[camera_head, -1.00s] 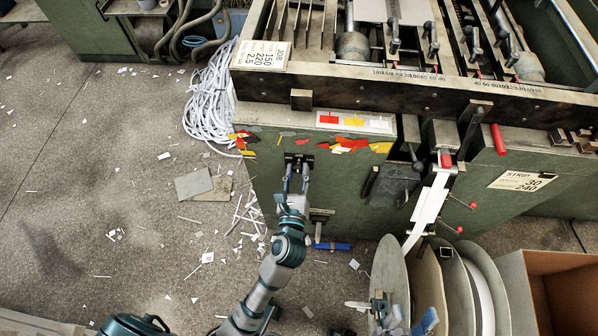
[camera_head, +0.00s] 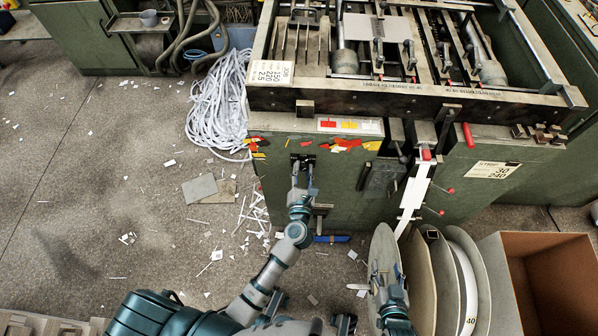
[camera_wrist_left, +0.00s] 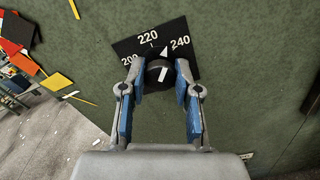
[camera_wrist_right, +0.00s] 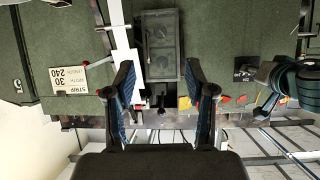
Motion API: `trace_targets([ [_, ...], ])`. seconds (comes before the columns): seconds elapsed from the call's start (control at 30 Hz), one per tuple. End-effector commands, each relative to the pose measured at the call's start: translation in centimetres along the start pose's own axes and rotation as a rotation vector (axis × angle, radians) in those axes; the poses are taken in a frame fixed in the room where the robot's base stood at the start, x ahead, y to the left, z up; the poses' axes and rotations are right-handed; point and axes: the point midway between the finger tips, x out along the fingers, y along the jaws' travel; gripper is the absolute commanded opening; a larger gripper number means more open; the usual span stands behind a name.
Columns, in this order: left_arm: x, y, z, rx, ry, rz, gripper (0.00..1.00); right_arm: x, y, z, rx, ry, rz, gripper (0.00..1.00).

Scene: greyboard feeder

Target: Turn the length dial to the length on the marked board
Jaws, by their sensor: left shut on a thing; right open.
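The length dial is a black knob (camera_wrist_left: 160,76) with a white mark on a black plate (camera_wrist_left: 128,47) reading 200, 220 and 240. Its white pointer sits between 220 and 240. My left gripper (camera_wrist_left: 160,66) is shut on the knob, one finger on each side; in the head view the gripper (camera_head: 303,172) hides most of the dial. A white STRIP card (camera_head: 492,170) on the machine's green front reads 30 and 240. A white JOB card (camera_head: 272,74) reads 150, 220 and 2.5. My right gripper (camera_wrist_right: 160,76) is open and empty, away from the dial.
Large round discs (camera_head: 465,285) and an open cardboard box (camera_head: 535,270) stand at the lower right, near my right arm. White strips (camera_head: 218,105) heap left of the machine. Colored scraps (camera_head: 345,144) stick above the dial. Scraps litter the floor.

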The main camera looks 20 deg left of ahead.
Motion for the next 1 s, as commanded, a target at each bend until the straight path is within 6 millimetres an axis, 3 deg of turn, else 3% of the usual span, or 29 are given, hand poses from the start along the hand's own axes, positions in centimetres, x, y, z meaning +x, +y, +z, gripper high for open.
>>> trace_targets([
  [0.03, 0.1, 0.3, 0.8, 0.041, -0.005, 0.002, 0.00, -0.9, 0.3, 0.8, -0.002, -0.088, 0.007, 0.55],
  [0.2, 0.1, 0.1, 0.6, 0.175, -0.003, 0.001, 0.00, -3.6, 1.1, 5.5, -0.002, -0.381, 0.028, 0.55],
  [0.4, 0.1, -0.1, 0.3, 0.293, -0.002, 0.000, 0.00, -7.2, 1.7, 9.0, 0.003, -0.628, 0.045, 0.55],
  [0.7, 0.0, -0.3, 0.1, 0.381, -0.001, -0.002, 0.00, -10.4, 2.1, 11.3, 0.010, -0.811, 0.056, 0.55],
  [1.0, 0.0, -0.4, -0.1, 0.395, 0.000, -0.004, 0.00, -10.9, 2.1, 11.7, 0.011, -0.839, 0.058, 0.55],
])
